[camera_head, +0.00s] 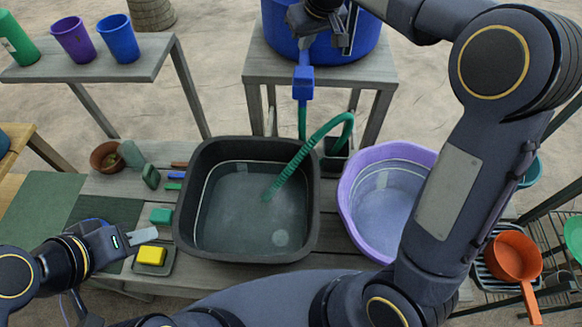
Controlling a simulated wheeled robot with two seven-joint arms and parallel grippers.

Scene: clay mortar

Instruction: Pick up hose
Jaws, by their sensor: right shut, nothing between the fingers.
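The green ridged hose (305,150) arches over the back rim of the black basin (187,225), and its free end hangs inside the basin. A straight green length runs down from a blue tap (303,82) on the blue bucket (278,25); its lower part is hidden behind the basin. My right gripper (347,42) is shut and empty in front of the blue bucket, above and apart from the hose. My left gripper (142,237) is at the lower left, beside the yellow sponge (151,255) and away from the hose; its finger gap is unclear.
A purple tub (350,208) stands right of the basin, partly behind my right arm. Cups (118,40) stand on a side table at the upper left. Small blocks and a clay pot (106,158) lie left of the basin. An orange pan (514,257) is at the far right.

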